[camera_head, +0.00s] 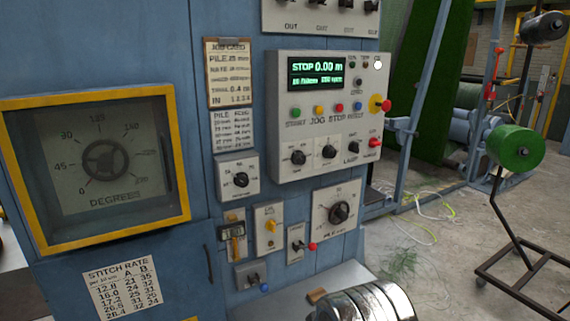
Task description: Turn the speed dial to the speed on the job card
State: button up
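The job card (228,72) is a cream sheet on a brown board left of the grey control panel (278,135). Its heading and a pile line are readable, but I cannot make out a speed value. Two black dials, a left one (298,157) and a right one (328,152), sit low on the panel. Their labels are too small to read, so I cannot tell which is the speed dial. Another black dial (240,180) is on a plate below the cards, and a larger one (339,213) is marked PILE. My gripper's fingers are not in view.
The panel's green display (317,72) reads STOP 0.00 m. A red emergency button (385,105) on yellow sticks out at right. A yellow-framed DEGREES gauge (100,165) is at left. A green spool (515,147) stands right on open concrete.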

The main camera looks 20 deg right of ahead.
aim_at(297, 158)
jog(key=u, duration=0.35)
jog(key=i, duration=1)
